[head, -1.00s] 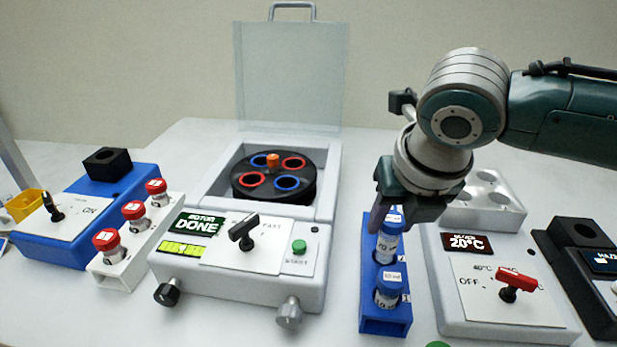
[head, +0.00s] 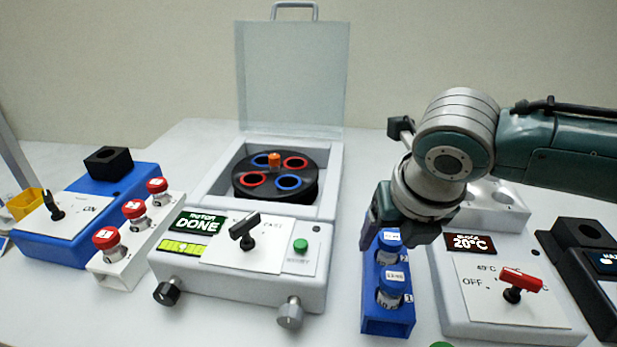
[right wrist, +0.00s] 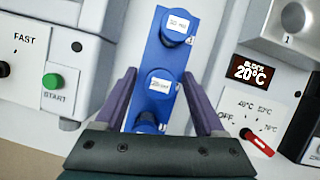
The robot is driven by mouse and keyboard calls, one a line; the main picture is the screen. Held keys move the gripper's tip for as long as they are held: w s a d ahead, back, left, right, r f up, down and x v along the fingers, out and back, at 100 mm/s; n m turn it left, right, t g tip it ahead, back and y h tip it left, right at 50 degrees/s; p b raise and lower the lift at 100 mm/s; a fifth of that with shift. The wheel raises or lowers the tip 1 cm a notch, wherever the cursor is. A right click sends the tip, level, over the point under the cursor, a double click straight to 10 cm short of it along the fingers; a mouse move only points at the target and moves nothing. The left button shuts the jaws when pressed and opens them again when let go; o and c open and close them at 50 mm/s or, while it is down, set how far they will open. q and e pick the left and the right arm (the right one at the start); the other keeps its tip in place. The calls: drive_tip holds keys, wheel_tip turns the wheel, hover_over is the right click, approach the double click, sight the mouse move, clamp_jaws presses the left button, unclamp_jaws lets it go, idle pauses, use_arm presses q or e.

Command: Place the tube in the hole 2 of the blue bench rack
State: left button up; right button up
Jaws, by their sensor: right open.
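The blue bench rack (head: 387,324) stands between the centrifuge and the heating block. My right gripper (head: 384,228) is open, over the far end of the rack. In the right wrist view its fingers (right wrist: 160,78) spread either side of the rack, with nothing gripped. The hole numbers are too small to read surely. My left gripper is not in view.
The centrifuge (head: 240,280) stands left of the rack, lid up, its rotor (head: 275,174) empty of tubes. The heating block (head: 480,310) is close on the right. A white rack (head: 110,285) with red-capped tubes stands at the left. The bench in front is mostly clear.

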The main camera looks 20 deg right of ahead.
drive_tip(key=p+v, duration=0.3)
drive_tip(key=v, duration=0.8)
drive_tip(key=s+a+f+m+y, duration=0.25)
drive_tip(key=s+a+m, duration=0.65)
drive_tip(key=m, duration=0.5)
drive_tip(key=s+d+m, duration=0.2)
drive_tip(key=s+m, duration=0.2)
drive_tip(key=m, duration=0.4)
drive_tip(key=s+d+f+m, duration=0.1)
drive_tip(key=s+m, duration=0.3)
drive_tip(key=m, duration=0.4)
drive_tip(key=shift+d+g+h, duration=0.3)
drive_tip(key=shift+d+h, duration=0.05)
drive_tip(key=shift+d, duration=0.35)
